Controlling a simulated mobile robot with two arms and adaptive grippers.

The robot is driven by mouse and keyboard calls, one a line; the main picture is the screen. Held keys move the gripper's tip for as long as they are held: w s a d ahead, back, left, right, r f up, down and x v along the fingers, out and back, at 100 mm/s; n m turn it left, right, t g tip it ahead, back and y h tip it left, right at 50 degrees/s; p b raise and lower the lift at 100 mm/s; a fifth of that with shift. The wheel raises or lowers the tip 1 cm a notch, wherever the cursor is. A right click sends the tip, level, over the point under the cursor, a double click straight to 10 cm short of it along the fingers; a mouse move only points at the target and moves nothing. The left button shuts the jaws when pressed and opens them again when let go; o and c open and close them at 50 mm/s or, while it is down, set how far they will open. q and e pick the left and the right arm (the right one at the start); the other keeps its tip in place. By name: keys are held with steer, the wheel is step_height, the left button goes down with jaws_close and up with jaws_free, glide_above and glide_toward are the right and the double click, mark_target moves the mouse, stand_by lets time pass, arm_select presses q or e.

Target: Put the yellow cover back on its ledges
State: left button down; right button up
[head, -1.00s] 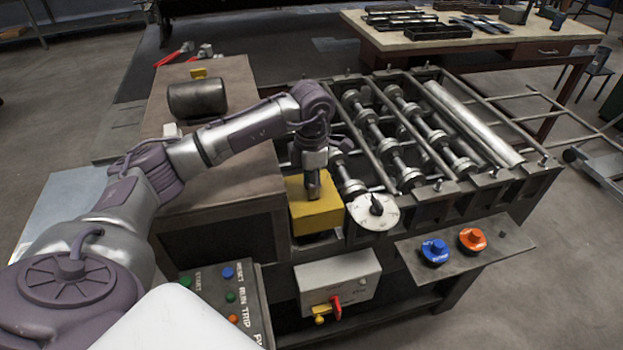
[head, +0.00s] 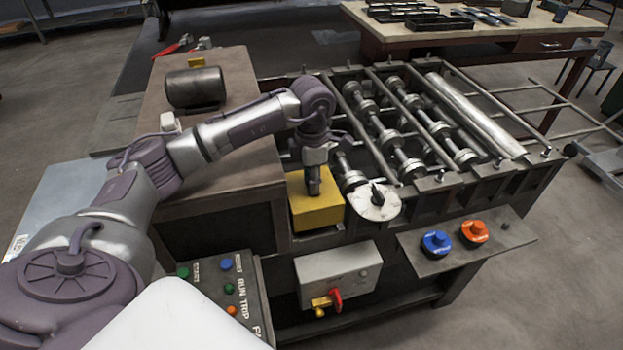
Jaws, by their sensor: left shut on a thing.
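The yellow cover (head: 318,211) is a box-like piece at the near left corner of the roller machine, just left of the white round dial (head: 373,201). My left gripper (head: 314,188) points straight down at the top of the cover and is shut on it. The fingertips are small and partly hidden at the cover's top. The ledges are hidden beneath the cover, and I cannot tell whether it touches them. My right gripper is not in view.
The roller machine's shafts (head: 405,140) lie right of my left arm. A dark motor cylinder (head: 196,87) sits on the brown cabinet top (head: 221,166). A grey box with a red switch (head: 338,276) is below the cover. Blue (head: 436,243) and orange (head: 474,232) knobs stand on a shelf at the right.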

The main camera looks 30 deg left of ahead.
arm_select(q)
steer(key=shift+f, duration=0.2)
stand_by(0.4)
steer(key=shift+f+b, duration=0.4)
steer(key=shift+b, duration=0.15)
steer(key=shift+f, duration=0.1)
stand_by(0.7)
steer(key=shift+f+b, duration=0.25)
steer(key=shift+b, duration=0.15)
steer(key=shift+d+f, duration=0.2)
steer(key=shift+f, duration=0.15)
steer(key=shift+f+b, duration=0.1)
steer(key=shift+b, duration=0.2)
steer(key=shift+s, duration=0.1)
steer(key=shift+r+p, duration=0.65)
steer(key=shift+r, duration=0.45)
